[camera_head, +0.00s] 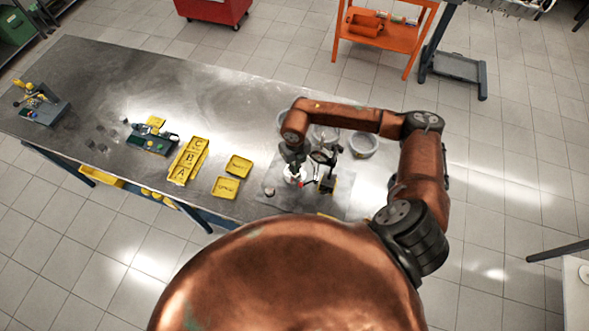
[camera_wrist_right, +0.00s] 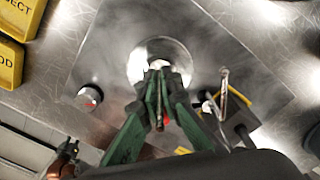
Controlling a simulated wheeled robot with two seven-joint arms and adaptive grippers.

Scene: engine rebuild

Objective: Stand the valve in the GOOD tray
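My right gripper (camera_head: 296,172) reaches down over the right part of the bench. In the right wrist view its green-sided fingers (camera_wrist_right: 160,82) are close together around a thin dark stem, which looks like the valve (camera_wrist_right: 160,112). Its lower end is hard to make out against a shiny round disc (camera_wrist_right: 138,68) beneath the fingertips. The GOOD tray (camera_head: 226,187) is the yellow tray nearer the bench's front edge, left of the gripper. It also shows partly in the right wrist view (camera_wrist_right: 9,62), at the left edge. My left gripper is not in view.
The yellow REJECT tray (camera_head: 239,166) lies just behind the GOOD tray. A long yellow lettered tray (camera_head: 188,160) is further left. A small dark instrument with a yellow part (camera_head: 328,184) stands right beside the gripper, and a pale bowl (camera_head: 362,145) stands behind. The bench's left half has free room.

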